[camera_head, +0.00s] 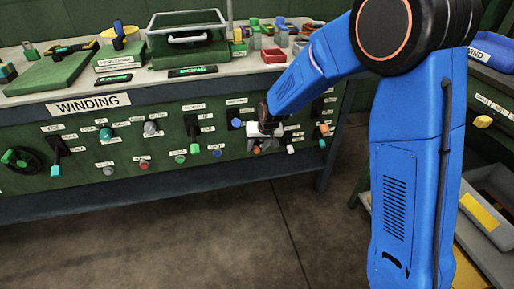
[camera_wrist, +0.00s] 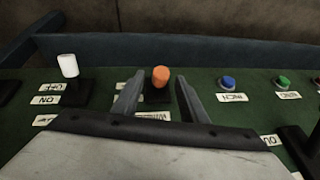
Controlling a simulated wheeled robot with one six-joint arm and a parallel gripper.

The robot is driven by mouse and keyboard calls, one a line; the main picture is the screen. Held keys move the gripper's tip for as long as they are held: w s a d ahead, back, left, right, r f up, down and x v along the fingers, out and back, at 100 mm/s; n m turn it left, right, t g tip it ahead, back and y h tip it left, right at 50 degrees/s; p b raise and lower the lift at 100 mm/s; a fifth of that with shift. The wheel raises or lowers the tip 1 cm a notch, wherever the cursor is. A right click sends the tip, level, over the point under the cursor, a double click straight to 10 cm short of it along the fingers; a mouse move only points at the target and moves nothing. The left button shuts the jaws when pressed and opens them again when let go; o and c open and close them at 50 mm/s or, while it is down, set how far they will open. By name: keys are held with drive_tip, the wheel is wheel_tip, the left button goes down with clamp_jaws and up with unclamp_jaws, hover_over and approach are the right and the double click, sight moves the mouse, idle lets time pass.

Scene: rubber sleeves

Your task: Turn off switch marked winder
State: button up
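An orange-tipped switch (camera_wrist: 161,77) on a dark base stands on the green panel in the wrist view. My gripper (camera_wrist: 158,82) is open, with one finger on each side of the orange tip and visible gaps beside it. A label (camera_wrist: 153,115) by this switch is upside down and partly covered by my gripper, so I cannot read it surely. In the head view my gripper (camera_head: 268,137) is at the panel and partly hides the orange tip (camera_head: 256,150). I cannot tell the switch's on or off position.
A white-tipped switch (camera_wrist: 68,66) with ON and OFF labels stands left in the wrist view. A blue button (camera_wrist: 228,83) and green button (camera_wrist: 283,82) sit to the right. The WINDING bench (camera_head: 140,97) carries tools and bins above. The floor (camera_head: 215,235) before it is clear.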

drive_tip(key=shift+w+a+f, duration=0.15)
drive_tip(key=shift+w+f, duration=0.05)
drive_tip(key=shift+f, duration=0.3)
clamp_jaws()
drive_tip(key=shift+s+f+t+y, duration=0.25)
drive_tip(key=shift+f+t, duration=0.15)
drive_tip(key=shift+t, duration=0.35)
drive_tip(key=shift+s+f+t+y, duration=0.2)
drive_tip(key=shift+f+t, duration=0.15)
drive_tip(key=shift+t, duration=0.4)
drive_tip(key=shift+s+d+f+t+y, duration=0.15)
drive_tip(key=shift+d+f+t+y, duration=0.1)
drive_tip(key=shift+f+t, duration=0.4)
drive_tip(key=shift+f+n+t+y, duration=0.2)
drive_tip(key=shift+f+t, duration=0.1)
drive_tip(key=shift+t, duration=0.5)
drive_tip(key=shift+f+n+t+y, duration=0.1)
drive_tip(key=shift+f+t+y, duration=0.15)
drive_tip(key=shift+t, duration=0.5)
drive_tip(key=shift+f, duration=0.1)
